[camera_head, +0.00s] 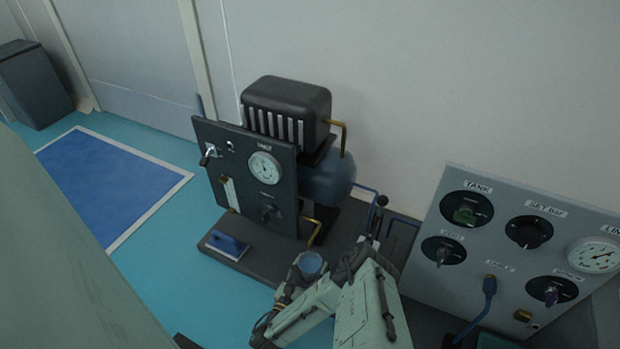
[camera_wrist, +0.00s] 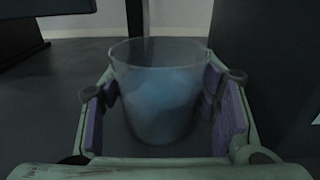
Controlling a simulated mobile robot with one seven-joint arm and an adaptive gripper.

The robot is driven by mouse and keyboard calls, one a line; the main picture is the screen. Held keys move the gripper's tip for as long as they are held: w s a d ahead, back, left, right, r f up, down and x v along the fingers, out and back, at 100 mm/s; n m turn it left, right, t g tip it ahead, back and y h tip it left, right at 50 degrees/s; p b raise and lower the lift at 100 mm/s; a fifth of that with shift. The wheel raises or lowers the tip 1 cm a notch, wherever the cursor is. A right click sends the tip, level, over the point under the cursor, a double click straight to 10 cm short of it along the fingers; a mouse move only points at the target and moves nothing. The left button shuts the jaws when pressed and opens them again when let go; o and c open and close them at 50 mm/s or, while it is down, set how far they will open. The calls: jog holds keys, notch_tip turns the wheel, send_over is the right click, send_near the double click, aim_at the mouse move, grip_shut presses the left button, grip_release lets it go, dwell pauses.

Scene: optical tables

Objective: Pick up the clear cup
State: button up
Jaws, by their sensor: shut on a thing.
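The clear cup (camera_wrist: 160,95) is see-through, with a bluish tint low inside, and stands upright in the middle of the wrist view. My gripper (camera_wrist: 165,105) has a purple-padded finger on each side of the cup and is shut on it. In the head view the cup (camera_head: 310,264) shows as a small bluish round at the end of my arm, in front of the dark machine base. My gripper (camera_head: 303,272) is around it there, partly hidden by the wrist. I cannot tell whether the cup touches the surface below.
A dark compressor unit (camera_head: 285,105) with a gauge panel (camera_head: 240,185) stands behind the cup. A grey control panel (camera_head: 500,255) with knobs is close at the right. The floor (camera_head: 160,270) at the left is open.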

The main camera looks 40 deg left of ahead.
jog(key=c, duration=0.3)
jog(key=shift+r, duration=0.1)
